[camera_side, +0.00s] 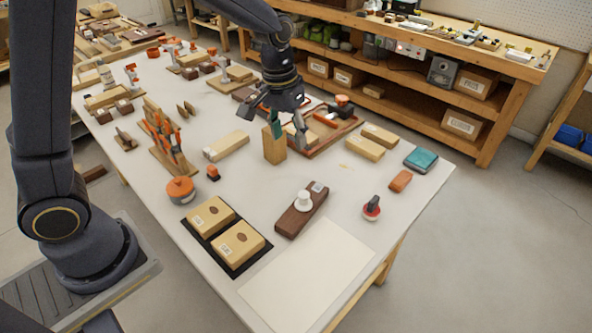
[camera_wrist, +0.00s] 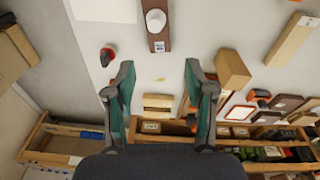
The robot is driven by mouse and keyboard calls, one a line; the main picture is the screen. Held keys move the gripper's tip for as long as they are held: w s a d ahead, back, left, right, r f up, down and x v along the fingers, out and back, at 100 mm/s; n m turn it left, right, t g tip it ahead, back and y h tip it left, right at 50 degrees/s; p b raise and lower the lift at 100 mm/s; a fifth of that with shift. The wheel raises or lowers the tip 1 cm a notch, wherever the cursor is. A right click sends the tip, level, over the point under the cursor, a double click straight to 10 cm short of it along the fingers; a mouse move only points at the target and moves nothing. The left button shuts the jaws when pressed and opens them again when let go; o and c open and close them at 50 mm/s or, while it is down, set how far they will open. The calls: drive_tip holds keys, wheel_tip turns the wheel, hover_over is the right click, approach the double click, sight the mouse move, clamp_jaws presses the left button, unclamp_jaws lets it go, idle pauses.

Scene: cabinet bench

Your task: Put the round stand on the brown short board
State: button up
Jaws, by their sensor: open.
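A white round stand (camera_side: 303,201) sits upright on the brown short board (camera_side: 290,223), near the middle of its length. Both also show at the top of the wrist view, the stand (camera_wrist: 156,21) and the board (camera_wrist: 160,44). My gripper (camera_side: 289,136) is open and empty, well behind the stand and board in the side view. In the wrist view its fingertips (camera_wrist: 158,78) are spread wide, with the stand beyond them and clear of both.
An upright wooden block (camera_side: 274,146) stands close to my gripper. A red-and-black knob piece (camera_side: 371,208) lies right of the board. A black tray (camera_side: 232,264) with light wooden blocks is on its left. A pale sheet (camera_side: 308,280) leaves bare room in front.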

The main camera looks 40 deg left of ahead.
drive_tip(key=s+a+r+t, duration=0.1)
drive_tip(key=s+r, duration=0.2)
drive_tip(key=s, duration=0.3)
drive_tip(key=s+a+r+m+t, duration=0.1)
drive_tip(key=s+a+r+t, duration=0.1)
drive_tip(key=s+r, duration=0.2)
drive_tip(key=s+a+r+t, duration=0.1)
drive_tip(key=s+r, duration=0.3)
drive_tip(key=s, duration=0.6)
drive_tip(key=shift+s+a+r, duration=0.15)
drive_tip(key=shift+s+a, duration=0.1)
